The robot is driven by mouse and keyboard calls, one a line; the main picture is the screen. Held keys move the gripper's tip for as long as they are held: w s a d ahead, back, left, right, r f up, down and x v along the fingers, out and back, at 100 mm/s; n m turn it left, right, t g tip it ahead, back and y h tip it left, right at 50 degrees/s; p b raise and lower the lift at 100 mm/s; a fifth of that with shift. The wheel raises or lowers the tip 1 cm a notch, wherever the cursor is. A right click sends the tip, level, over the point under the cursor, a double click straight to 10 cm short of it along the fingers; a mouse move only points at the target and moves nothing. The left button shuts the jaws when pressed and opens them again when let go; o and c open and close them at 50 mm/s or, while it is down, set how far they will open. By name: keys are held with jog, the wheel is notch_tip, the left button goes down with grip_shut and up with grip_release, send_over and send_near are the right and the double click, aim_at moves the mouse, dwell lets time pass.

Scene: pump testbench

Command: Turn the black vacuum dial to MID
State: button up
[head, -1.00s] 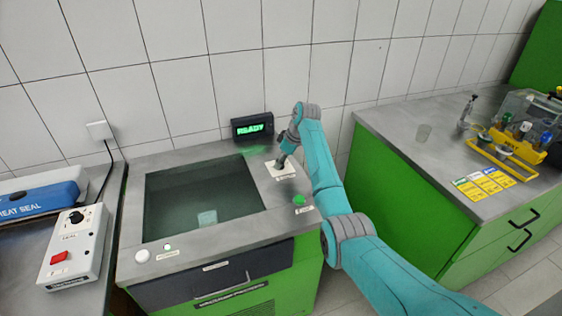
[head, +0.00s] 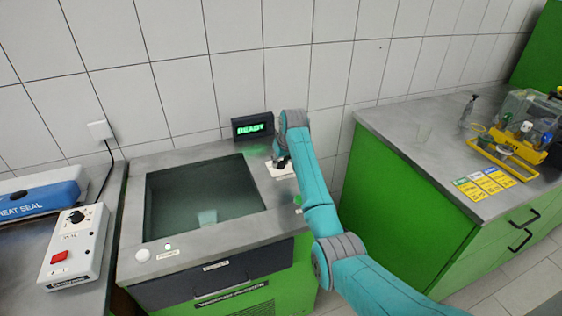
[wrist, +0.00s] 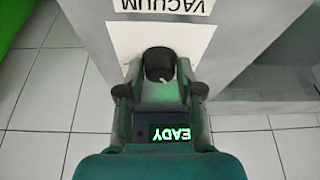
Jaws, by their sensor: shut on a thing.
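The black vacuum dial (wrist: 158,64) stands on a white plate (wrist: 160,40) in the wrist view, with the VACUUM label (wrist: 160,5) upside down at the top edge. My gripper (wrist: 159,70) has one finger on each side of the dial and is shut on it. A thin pale mark shows on the dial's lower side, but the scale markings are not readable. In the head view my gripper (head: 281,162) is down at the white plate (head: 283,171) on the bench's back right. There my arm and fingers mostly hide the dial.
A display (head: 252,126) reading READY stands behind the plate, close to my wrist. An open sunken chamber (head: 205,200) lies left of the plate. A green button (head: 298,199) is partly hidden by my arm. A green cabinet (head: 420,190) stands to the right.

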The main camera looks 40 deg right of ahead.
jog(key=m+h, duration=0.1)
jog(key=m, duration=0.1)
jog(key=m+g+h, duration=0.1)
jog(key=m, duration=0.2)
jog(key=shift+a+m, duration=0.1)
jog(key=shift+m, duration=0.2)
jog(key=shift+f, duration=0.1)
dwell(0.4)
jog(key=o, duration=1.2)
jog(key=shift+c, duration=0.2)
jog(key=v, duration=1.2)
jog(key=shift+w, duration=0.15)
